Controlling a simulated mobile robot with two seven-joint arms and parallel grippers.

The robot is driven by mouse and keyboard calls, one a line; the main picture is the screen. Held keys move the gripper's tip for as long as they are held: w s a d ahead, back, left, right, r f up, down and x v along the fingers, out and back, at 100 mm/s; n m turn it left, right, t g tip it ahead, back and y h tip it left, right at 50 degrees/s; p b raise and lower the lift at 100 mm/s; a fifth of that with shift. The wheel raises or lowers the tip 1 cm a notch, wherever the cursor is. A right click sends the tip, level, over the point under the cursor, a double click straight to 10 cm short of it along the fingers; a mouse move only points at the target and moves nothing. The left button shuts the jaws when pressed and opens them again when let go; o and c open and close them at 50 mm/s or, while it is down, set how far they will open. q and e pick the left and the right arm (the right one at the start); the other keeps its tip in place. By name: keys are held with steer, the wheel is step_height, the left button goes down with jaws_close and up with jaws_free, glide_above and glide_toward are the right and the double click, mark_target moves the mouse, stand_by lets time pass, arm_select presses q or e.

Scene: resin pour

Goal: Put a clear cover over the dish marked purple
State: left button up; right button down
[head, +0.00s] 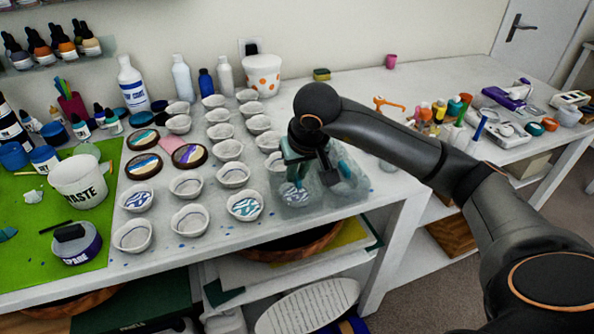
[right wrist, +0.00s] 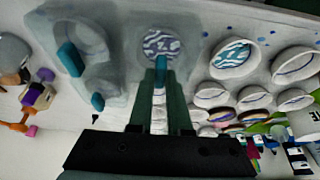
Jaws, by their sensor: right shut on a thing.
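My right gripper (head: 300,172) is shut on the teal handle (right wrist: 160,70) of a clear cover (right wrist: 190,105) near the table's front edge. A dish with a blue wavy pattern (right wrist: 160,42) shows through or just beyond this cover; I cannot tell whether the cover rests on it. Further clear covers with teal handles (right wrist: 68,57) are beside it in the right wrist view; one shows in the head view (head: 350,186). Several white dishes stand in rows to the left. One dish (right wrist: 295,66) seems to have a purplish inner line; I cannot tell surely which is marked purple. My left gripper is out of view.
Bottles (head: 133,85) and an orange-spotted pot (head: 262,75) stand at the back. A green mat (head: 95,235) with a waste tub (head: 80,183) lies at the left. Tools and small bottles crowd the right side. The white table (head: 335,85) has clear room behind my right arm.

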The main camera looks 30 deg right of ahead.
steer(key=shift+f, duration=0.15)
stand_by(0.5)
steer(key=c, duration=0.8)
jaws_free()
steer(key=v, duration=1.2)
steer(key=shift+s+r, duration=0.15)
steer(key=shift+r, duration=0.05)
steer(key=shift+s, duration=0.1)
